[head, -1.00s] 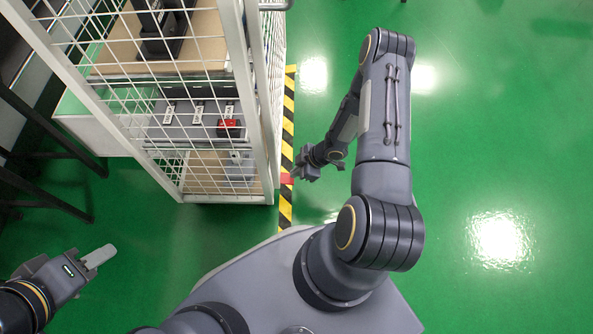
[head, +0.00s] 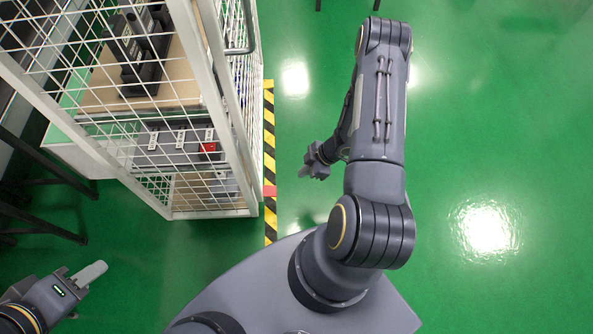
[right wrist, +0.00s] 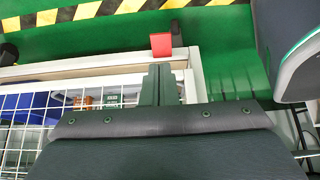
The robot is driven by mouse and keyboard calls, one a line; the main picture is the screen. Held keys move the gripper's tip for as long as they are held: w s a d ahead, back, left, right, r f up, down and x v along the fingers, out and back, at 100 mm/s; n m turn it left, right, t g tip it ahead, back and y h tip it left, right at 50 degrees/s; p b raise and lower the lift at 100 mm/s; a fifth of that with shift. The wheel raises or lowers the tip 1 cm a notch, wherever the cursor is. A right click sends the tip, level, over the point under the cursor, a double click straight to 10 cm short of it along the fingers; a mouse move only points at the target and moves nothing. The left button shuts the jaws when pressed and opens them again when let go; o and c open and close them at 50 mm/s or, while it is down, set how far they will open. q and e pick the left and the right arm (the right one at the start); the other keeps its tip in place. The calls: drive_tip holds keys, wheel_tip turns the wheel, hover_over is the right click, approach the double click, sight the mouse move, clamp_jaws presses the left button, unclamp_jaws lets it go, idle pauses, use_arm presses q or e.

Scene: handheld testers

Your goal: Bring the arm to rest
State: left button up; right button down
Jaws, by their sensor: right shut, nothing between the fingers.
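My right arm stretches forward in the head view. Its right gripper (head: 306,174) hangs over the green floor, just right of the striped floor tape and clear of the white mesh cage. In the right wrist view the two dark fingers (right wrist: 162,85) are together with nothing between them. My left gripper (head: 90,275) is at the lower left of the head view, over bare floor. Its fingers are seen from an angle that hides any gap.
The white mesh cage (head: 233,110) holds shelves with dark devices (head: 138,50) and a red item (head: 208,148). Yellow-black tape (head: 269,130) with a red patch (head: 270,191) runs along its right side. A dark stand (head: 45,165) is at left. The green floor (head: 500,120) at right is open.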

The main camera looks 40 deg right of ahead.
idle(0.6)
drive_tip(key=w+d+r+m+t+h, duration=0.1)
drive_tip(key=w+d+r+m+h, duration=0.2)
drive_tip(key=r, duration=0.6)
drive_tip(key=w+d+r+m+t+h, duration=0.1)
drive_tip(key=w+d+r+h, duration=0.1)
drive_tip(key=w+d+r, duration=0.45)
drive_tip(key=s+a+r+m+h, duration=0.1)
drive_tip(key=s+a+r+m, duration=0.15)
drive_tip(key=r, duration=0.55)
drive_tip(key=s+a+r+m+h, duration=0.1)
drive_tip(key=s+r+m, duration=0.2)
drive_tip(key=r, duration=0.4)
drive_tip(key=s+a+r+m+y, duration=0.25)
drive_tip(key=s+a+r, duration=0.25)
drive_tip(key=s+a, duration=0.3)
drive_tip(key=s+a+r+m+y, duration=0.1)
drive_tip(key=s+a+r+y, duration=0.3)
drive_tip(key=s+a, duration=0.45)
wheel_tip(320, 180, up, 30)
drive_tip(key=h+p, duration=0.1)
drive_tip(key=p, duration=2.8)
drive_tip(key=shift+s+d+r, duration=0.2)
drive_tip(key=shift+s+d, duration=0.05)
drive_tip(key=shift+s, duration=0.1)
